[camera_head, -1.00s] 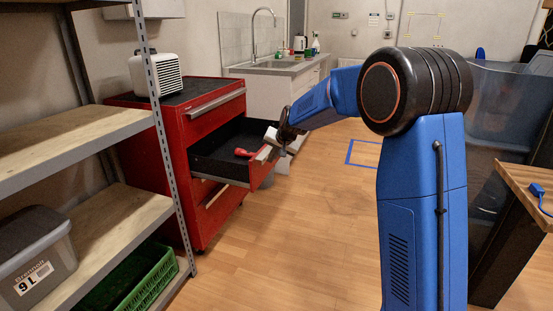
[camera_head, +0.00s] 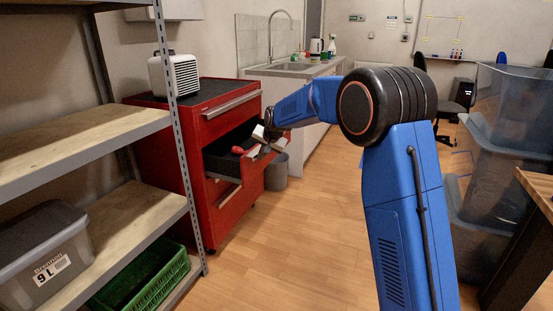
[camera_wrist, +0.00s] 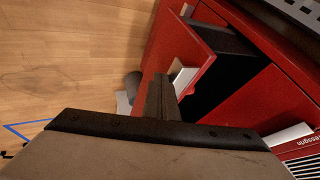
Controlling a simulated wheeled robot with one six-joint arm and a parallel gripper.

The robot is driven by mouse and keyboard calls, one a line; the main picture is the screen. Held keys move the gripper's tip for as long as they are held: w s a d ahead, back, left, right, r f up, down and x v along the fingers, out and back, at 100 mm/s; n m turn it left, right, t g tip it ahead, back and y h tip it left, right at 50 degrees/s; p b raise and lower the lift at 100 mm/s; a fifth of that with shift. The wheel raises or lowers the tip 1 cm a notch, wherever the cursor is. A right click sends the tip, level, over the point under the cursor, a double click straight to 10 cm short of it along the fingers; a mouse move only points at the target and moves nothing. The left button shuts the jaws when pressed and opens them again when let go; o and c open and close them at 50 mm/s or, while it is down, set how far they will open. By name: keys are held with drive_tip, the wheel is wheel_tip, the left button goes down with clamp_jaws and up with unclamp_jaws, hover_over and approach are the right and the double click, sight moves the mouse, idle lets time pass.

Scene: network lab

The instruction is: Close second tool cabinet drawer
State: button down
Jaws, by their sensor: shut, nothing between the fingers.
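The red tool cabinet (camera_head: 225,125) stands behind the shelf's right post.
A metal shelf (camera_head: 100,140) with a grey box and a green crate (camera_head: 145,277) fills the left. A grey bin (camera_head: 276,172) stands beyond the cabinet. Clear stacked boxes (camera_head: 505,150) and a wooden tabletop (camera_head: 538,187) are at right. The middle floor is free.

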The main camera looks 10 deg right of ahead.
drive_tip(key=w+a, duration=0.5)
drive_tip(key=a, duration=0.4)
drive_tip(key=w+a, duration=0.5)
drive_tip(key=a, duration=0.4)
drive_tip(key=shift+w+a, duration=0.25)
drive_tip(key=shift+w, duration=0.1)
drive_tip(key=shift+a+r, duration=0.1)
drive_tip(key=shift+r, duration=0.05)
